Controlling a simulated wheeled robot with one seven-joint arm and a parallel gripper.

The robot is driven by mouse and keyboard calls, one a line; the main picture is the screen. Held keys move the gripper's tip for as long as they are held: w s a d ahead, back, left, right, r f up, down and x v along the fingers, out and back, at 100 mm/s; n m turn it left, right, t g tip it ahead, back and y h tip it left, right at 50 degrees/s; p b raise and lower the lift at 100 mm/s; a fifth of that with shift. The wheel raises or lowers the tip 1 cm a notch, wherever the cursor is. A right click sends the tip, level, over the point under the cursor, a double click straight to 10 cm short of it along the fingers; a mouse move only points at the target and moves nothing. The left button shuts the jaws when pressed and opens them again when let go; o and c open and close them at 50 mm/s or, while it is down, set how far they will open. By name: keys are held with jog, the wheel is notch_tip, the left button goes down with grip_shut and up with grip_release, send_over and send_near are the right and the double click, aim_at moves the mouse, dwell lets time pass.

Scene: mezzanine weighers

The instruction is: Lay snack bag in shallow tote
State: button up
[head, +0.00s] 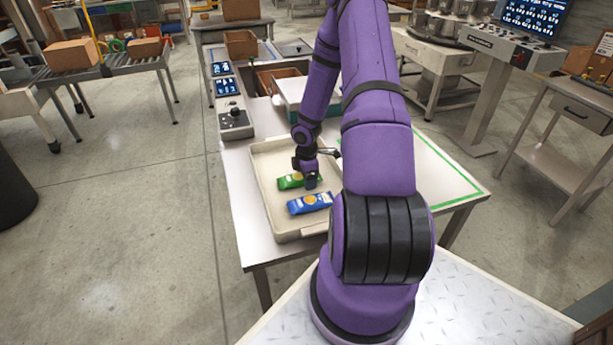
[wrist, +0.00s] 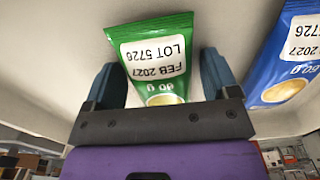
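The shallow tote (head: 262,205) is a cream, low-walled tray on the table. A green snack bag (head: 289,182) with a white date label lies inside it, and it also shows in the wrist view (wrist: 160,60). A blue snack bag (head: 309,203) lies nearer the front of the tote, to the right in the wrist view (wrist: 287,60). My gripper (head: 311,181) is low over the tote at the green bag. In the wrist view its two fingers (wrist: 162,82) stand apart on either side of the green bag, with a small gap at the right finger. The gripper hides part of the bag.
The table (head: 240,205) has a control box (head: 235,122) and screens behind the tote at the left. Wooden boxes (head: 241,44) stand farther back. A green-taped area (head: 440,165) lies to the right, partly behind my arm; its visible part is clear.

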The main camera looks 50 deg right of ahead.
jog(key=shift+o, duration=0.2)
jog(key=a+r+m+h, duration=0.1)
jog(key=a+r, duration=0.2)
jog(key=r, duration=1)
jog(key=a+r+m+h, duration=0.15)
jog(key=a+r, duration=0.25)
jog(key=r, duration=0.8)
jog(key=s+a+r+m+t, duration=0.15)
jog(key=a+r+m, duration=0.25)
jog(key=a+r, duration=0.65)
jog(key=s+a+r+m+t+y, duration=0.1)
jog(key=s+a+r+m+t, duration=0.1)
jog(key=s+a+r, duration=0.4)
jog(key=s+a+r+m+t+y, duration=0.1)
jog(key=s+a+r+m, duration=0.2)
jog(key=s+a+r, duration=0.4)
jog(key=s, duration=0.4)
jog(key=shift+a+t, duration=0.25)
jog(key=shift+t, duration=0.1)
jog(key=shift+y, duration=0.25)
jog(key=shift+c, duration=0.2)
